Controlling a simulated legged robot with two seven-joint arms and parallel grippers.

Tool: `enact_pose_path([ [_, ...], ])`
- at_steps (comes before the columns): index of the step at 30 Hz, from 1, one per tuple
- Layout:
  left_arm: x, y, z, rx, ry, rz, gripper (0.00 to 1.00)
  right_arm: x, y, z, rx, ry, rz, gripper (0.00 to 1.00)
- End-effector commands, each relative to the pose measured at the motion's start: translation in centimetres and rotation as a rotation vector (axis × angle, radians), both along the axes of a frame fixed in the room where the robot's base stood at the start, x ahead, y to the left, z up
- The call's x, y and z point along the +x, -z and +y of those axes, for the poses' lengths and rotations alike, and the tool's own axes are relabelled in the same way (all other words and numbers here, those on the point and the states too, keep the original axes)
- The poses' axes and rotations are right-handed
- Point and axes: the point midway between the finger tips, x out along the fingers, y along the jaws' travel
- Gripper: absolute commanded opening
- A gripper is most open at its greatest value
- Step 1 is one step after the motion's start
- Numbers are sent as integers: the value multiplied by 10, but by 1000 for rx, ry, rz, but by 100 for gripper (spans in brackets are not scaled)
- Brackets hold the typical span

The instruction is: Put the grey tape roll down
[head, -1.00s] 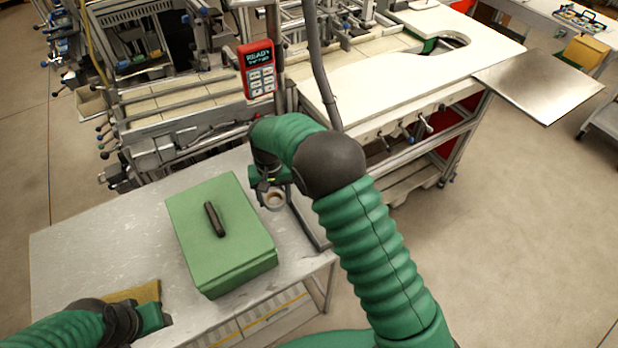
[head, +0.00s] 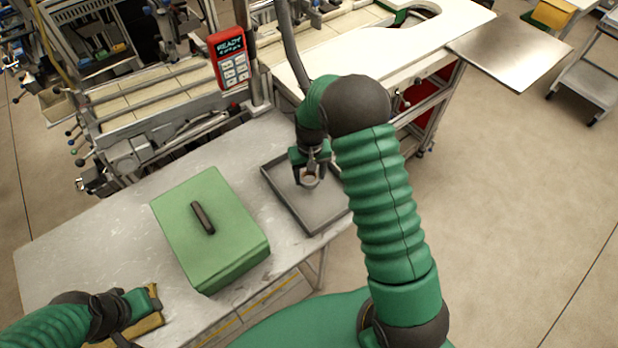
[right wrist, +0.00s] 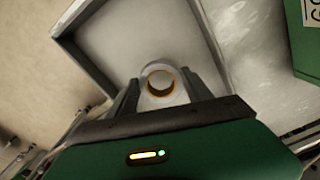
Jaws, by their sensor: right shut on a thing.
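The grey tape roll (head: 310,179) is a small ring with a tan inner edge. My right gripper (head: 311,170) is shut on it and holds it over the grey tray (head: 282,203) on the table. In the right wrist view the tape roll (right wrist: 159,82) sits between the two fingers, with the tray (right wrist: 84,62) behind it. The gap between roll and tray floor is hard to judge. My left gripper (head: 148,304) is low at the left, at a yellow-brown block (head: 148,325); its fingers are not clear.
A green box with a black handle (head: 225,235) stands on the grey table (head: 100,235), left of the tray. A red handset reading READY (head: 229,60) hangs behind. A workbench with a white top (head: 400,45) is at the back. The tray appears empty where visible.

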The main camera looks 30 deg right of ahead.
Motion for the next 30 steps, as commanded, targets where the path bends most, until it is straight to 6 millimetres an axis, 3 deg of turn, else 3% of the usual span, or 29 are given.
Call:
enact_pose_path([
  [4,0,-6,0,0,0,0,43,0,25,1,2,0,6,19],
  [10,0,-5,0,0,0,0,43,1,29,1,1,0,2,19],
  [11,0,-5,0,0,0,0,43,1,29,1,1,0,3,62],
  [15,0,-5,0,0,0,0,43,0,29,1,1,-1,2,80],
  [25,0,-5,0,0,0,0,43,1,26,1,0,0,1,80],
  [30,0,-1,0,0,0,0,43,2,-2,1,-1,0,-4,80],
])
